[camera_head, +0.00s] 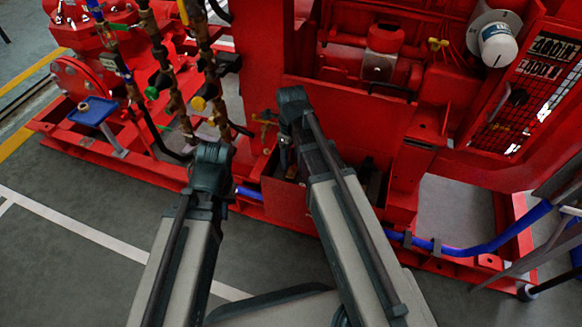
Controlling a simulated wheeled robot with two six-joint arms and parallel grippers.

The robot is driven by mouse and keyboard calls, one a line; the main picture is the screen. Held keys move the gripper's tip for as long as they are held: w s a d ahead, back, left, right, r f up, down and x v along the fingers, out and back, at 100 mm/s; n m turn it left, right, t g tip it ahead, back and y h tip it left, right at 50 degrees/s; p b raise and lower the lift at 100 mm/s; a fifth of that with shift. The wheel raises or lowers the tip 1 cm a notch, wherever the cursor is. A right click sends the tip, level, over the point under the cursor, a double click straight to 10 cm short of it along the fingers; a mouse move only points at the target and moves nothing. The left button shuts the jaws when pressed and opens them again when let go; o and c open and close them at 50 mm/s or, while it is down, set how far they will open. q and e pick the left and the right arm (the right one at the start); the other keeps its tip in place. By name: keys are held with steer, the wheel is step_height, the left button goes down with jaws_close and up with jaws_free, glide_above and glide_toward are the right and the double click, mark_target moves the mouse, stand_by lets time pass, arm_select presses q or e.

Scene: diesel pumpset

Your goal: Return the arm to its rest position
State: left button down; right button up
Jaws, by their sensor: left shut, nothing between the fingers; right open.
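My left arm (185,245) comes in from the bottom and reaches up to a dark joint (212,165) in front of the red pumpset. My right arm (345,220) also comes in from the bottom and reaches further up, to a dark joint (293,105) over the middle of the pumpset. The fingers of both grippers are hidden behind or below these links, so I see neither gripper. I cannot tell from this view whether either arm touches the machine.
The red pumpset frame (330,130) fills the upper part of the view close beyond both arms. Pipes with valves (165,75) and a blue tray-like part (92,111) are at left. A blue hose (470,248) runs along the lower right. Grey floor (75,240) is clear at lower left.

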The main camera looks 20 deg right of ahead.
steer(key=shift+r+p, duration=0.5)
steer(key=shift+r, duration=0.35)
steer(key=shift+f, duration=0.1)
steer(key=shift+s+a+n, duration=0.15)
steer(key=shift+n, duration=0.15)
steer(key=s+a+n+h, duration=0.1)
steer(key=s+a+n, duration=0.5)
steer(key=n, duration=1)
steer(key=s+a+n, duration=0.4)
steer(key=s+n, duration=0.4)
steer(key=n, duration=0.8)
step_height(320, 180, up, 36)
steer(key=p, duration=3.5)
steer(key=shift+f, duration=0.25)
